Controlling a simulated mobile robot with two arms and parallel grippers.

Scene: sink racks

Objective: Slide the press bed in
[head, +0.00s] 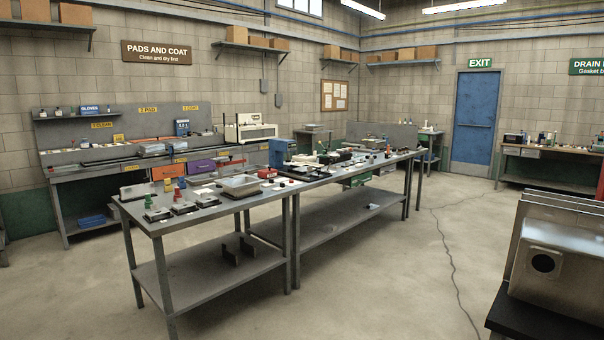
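I cannot clearly make out a press bed from here. A cream boxy machine (250,130) stands at the right end of the back bench, under the wall shelf; it is too small to tell whether it is a press or has a sliding bed. Neither of my grippers is in view.
A long grey worktable (210,208) with small tools and trays stands mid-room. The back bench (90,172) runs along the left wall. A steel sink (560,262) on a black stand is at lower right. A dark cable (447,252) crosses the open floor (400,285).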

